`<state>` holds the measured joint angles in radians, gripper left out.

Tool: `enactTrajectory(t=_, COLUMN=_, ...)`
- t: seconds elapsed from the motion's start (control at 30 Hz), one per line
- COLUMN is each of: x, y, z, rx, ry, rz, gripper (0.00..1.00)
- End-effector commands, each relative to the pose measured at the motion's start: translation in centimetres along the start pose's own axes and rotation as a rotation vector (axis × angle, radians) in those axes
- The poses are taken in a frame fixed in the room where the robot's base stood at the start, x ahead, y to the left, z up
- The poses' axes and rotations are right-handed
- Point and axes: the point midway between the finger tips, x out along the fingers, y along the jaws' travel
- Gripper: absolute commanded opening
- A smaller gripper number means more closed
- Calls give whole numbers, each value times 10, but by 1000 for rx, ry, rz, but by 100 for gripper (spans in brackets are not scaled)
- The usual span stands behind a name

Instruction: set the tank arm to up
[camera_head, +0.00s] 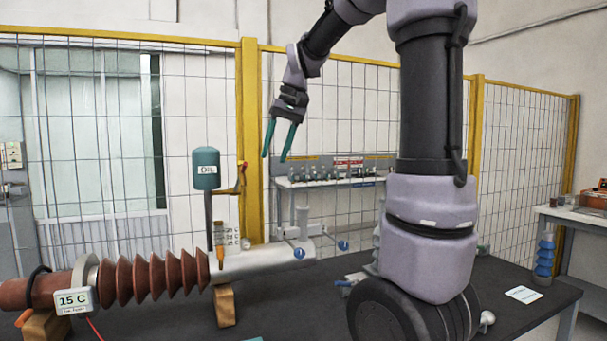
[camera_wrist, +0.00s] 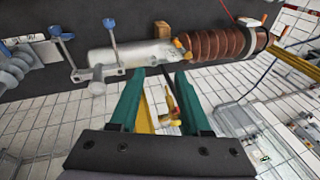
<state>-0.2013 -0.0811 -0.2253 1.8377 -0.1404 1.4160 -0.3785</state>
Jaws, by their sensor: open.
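The teal tank (camera_head: 206,168), labelled OIL, stands upright on a thin dark post left of the yellow fence post in the head view. A brass-coloured arm (camera_head: 232,191) with a red tip sits just right of it; whether this is the tank arm I cannot tell for sure. My gripper (camera_head: 275,157) is open and empty, its teal fingers pointing down, right of the tank and apart from it in the picture. The tank is not clear there.
A ribbed brown bushing (camera_head: 155,278) with a grey metal cylinder (camera_head: 262,262) lies on wooden blocks on the dark table (camera_head: 290,310). A mesh fence and a shelf (camera_head: 330,182) stand behind.

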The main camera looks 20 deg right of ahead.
Motion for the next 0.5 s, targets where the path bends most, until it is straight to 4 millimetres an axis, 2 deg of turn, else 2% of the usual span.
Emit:
enactTrajectory(t=0.2, x=-12, y=7, z=41, rx=34, ry=78, rz=-19, gripper=47)
enactTrajectory(t=0.5, x=-15, y=15, z=95, rx=78, ry=187, rz=-32, gripper=47)
